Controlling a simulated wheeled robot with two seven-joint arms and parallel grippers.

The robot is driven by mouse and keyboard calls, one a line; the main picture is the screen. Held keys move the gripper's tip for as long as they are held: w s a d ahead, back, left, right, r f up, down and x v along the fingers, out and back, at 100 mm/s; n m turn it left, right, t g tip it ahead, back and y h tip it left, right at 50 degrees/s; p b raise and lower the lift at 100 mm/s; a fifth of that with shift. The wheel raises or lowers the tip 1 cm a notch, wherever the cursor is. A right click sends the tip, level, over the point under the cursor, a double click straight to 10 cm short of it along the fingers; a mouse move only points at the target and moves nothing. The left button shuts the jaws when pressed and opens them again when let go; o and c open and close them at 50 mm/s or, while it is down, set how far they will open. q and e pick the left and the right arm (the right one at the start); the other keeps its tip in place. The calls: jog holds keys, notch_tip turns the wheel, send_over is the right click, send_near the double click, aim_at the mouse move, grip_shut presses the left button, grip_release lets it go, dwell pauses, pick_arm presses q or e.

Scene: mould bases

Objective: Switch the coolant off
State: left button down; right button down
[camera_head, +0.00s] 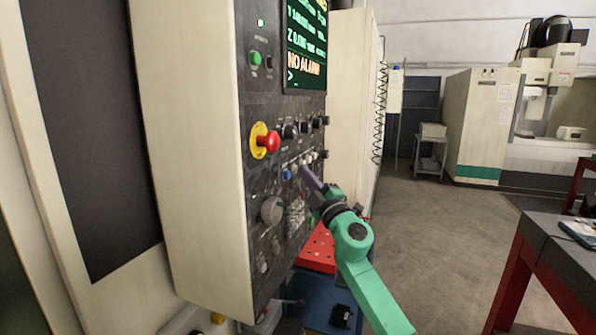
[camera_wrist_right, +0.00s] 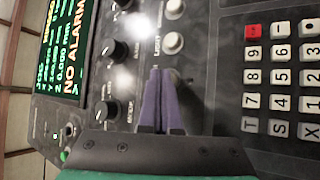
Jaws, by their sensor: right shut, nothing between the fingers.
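The machine's control panel (camera_head: 272,175) fills the left middle of the head view, with knobs, small buttons and a lit screen (camera_head: 306,45) reading NO ALARM. My right gripper (camera_head: 308,172) is at the row of small buttons below the knobs, its purple fingers shut and empty. In the right wrist view the shut fingers (camera_wrist_right: 161,75) lie over the panel, just below a white round button (camera_wrist_right: 173,43) in the picture. Whether the fingertips touch the panel I cannot tell. A label near them seems to read LIGHT; I cannot make out a coolant label. My left gripper is not in view.
A red emergency stop (camera_head: 267,141) on a yellow ring protrudes left of my gripper. A keypad (camera_wrist_right: 282,80) lies right of the fingers in the wrist view. A red perforated surface (camera_head: 318,250) is below my arm. A dark table (camera_head: 560,250) stands at right, with open floor between.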

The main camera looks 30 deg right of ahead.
dwell(0.4)
jog(key=shift+s+d, duration=0.35)
jog(key=shift+s, duration=0.25)
jog(key=s+d, duration=0.1)
jog(key=s, duration=0.1)
jog(key=s+d, duration=0.2)
dwell(0.3)
dwell(0.6)
